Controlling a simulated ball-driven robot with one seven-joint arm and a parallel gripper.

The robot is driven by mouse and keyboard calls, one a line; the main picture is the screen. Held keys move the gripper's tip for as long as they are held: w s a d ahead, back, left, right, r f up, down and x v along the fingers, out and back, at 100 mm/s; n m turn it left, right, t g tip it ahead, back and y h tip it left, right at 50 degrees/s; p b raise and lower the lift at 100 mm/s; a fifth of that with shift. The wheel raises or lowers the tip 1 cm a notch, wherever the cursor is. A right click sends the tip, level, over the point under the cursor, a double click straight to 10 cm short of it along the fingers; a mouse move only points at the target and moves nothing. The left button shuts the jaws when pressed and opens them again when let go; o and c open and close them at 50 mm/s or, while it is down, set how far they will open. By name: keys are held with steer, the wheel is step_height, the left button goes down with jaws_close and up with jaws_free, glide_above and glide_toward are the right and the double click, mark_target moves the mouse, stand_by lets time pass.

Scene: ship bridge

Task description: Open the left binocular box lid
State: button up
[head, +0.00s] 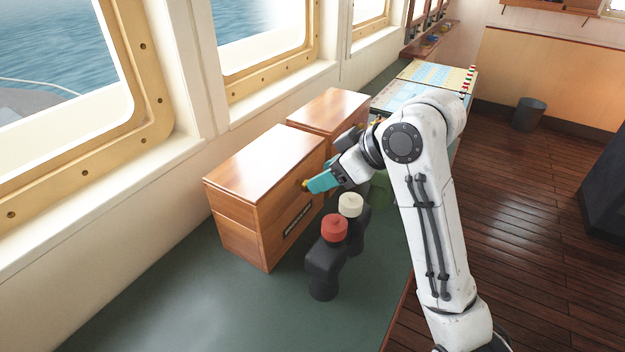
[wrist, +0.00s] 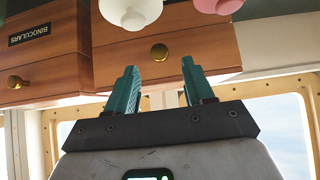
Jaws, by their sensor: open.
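The left binocular box (head: 265,180) is a varnished wooden box, nearer to me in the head view, with its lid (head: 268,158) down. A brass knob (head: 304,185) sits on its front face. In the wrist view, which is upside down, this box (wrist: 215,55) fills the middle, and its knob (wrist: 159,52) shows between the fingertips in the picture. My gripper (wrist: 160,68) has teal fingers spread apart with nothing between them. In the head view my gripper (head: 318,183) is at the box front, close to the knob; contact cannot be told.
A second wooden box (head: 330,108) stands just beyond, and its BINOCULARS label (wrist: 30,33) shows in the wrist view. Black levers with a red cap (head: 334,228) and a white cap (head: 350,204) stand in front of the left box. The green counter (head: 190,295) is clear at the near left.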

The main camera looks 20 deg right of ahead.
mark_target(276, 174)
steer(key=shift+x, duration=2.35)
jaws_close()
